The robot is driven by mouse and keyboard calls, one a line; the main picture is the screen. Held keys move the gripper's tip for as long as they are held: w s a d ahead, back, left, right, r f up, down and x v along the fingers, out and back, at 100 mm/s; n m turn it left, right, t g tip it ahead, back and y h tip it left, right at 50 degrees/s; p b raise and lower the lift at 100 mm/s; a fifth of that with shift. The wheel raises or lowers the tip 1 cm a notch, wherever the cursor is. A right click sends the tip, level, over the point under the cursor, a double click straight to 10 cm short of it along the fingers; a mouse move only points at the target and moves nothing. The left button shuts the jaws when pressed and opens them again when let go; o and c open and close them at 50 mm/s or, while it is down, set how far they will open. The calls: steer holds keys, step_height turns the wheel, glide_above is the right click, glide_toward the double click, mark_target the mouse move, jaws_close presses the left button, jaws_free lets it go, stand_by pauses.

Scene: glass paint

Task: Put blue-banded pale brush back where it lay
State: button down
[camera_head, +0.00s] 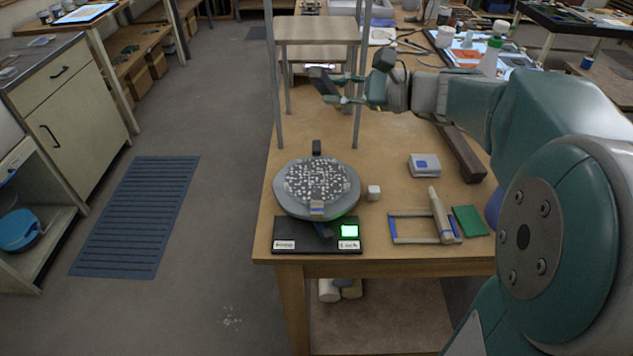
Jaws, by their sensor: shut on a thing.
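A pale brush with a blue band (439,214) lies on a small frame with blue-marked sides (408,241), near the front right of the bench. My gripper (336,90) is well away from it, farther back in front of the shelf stand. It is shut on a slim dark thing (324,84), too small to identify. No blue band shows on that thing.
A speckled glass disc on a round grey turntable (317,213) stands at the front left, over a dark base (284,234) with a lit green lamp by "Lock".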

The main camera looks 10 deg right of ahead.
steer(key=shift+r, duration=0.85)
steer(key=n+g+h, duration=0.3)
steer(key=g+h, duration=0.1)
steer(key=h, duration=0.1)
steer(key=shift+n+g, duration=0.4)
steer(key=n+g+h, duration=0.2)
steer(key=h, duration=0.2)
steer(key=n+g+h, duration=0.1)
steer(key=h, duration=0.3)
steer(key=shift+a+n, duration=0.1)
steer(key=shift+n, duration=0.3)
steer(key=shift+h, duration=0.5)
